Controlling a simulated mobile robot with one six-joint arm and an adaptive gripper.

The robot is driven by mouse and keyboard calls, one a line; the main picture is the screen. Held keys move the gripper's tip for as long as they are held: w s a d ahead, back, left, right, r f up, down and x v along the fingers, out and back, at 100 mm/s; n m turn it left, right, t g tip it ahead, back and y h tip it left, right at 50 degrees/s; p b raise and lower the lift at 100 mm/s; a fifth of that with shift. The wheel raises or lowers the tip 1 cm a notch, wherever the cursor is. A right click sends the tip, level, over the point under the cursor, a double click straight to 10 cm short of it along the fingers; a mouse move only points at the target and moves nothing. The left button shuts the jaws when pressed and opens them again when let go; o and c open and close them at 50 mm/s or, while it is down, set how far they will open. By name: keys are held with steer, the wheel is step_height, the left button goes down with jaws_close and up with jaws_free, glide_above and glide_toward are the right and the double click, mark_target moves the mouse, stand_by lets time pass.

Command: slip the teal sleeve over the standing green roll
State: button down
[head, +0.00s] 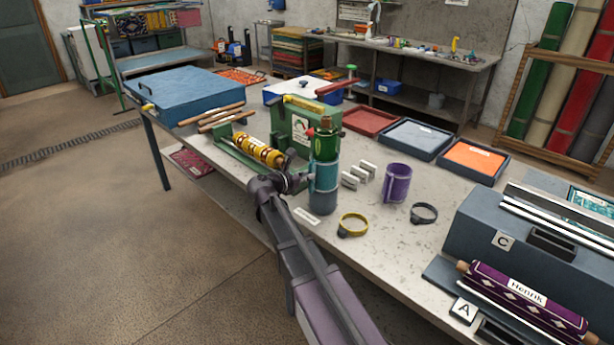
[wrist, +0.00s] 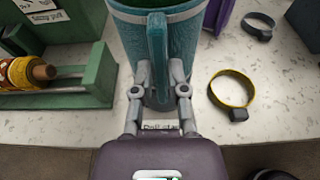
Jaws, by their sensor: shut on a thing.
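The green roll (head: 325,146) stands upright on the table, with a red and green piece near its top. The teal sleeve (head: 327,176) is around it, with the roll's green top rising above its rim. A grey-blue cylindrical part (head: 323,202) shows below the sleeve; I cannot tell whether it is a stand. In the wrist view the sleeve (wrist: 188,45) fills the top middle, its upright handle facing me. My gripper (wrist: 160,76) is shut on the sleeve's handle. In the head view my gripper (head: 305,183) is at the sleeve's left side. The roll's lower part is hidden.
A green stand with a yellow patterned roll (head: 257,150) is close at left, and a green box (head: 290,128) is behind. The grey machine (head: 470,225) is at far right.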

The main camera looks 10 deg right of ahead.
steer(key=c, duration=0.6)
jaws_free()
steer(key=shift+r, duration=0.1)
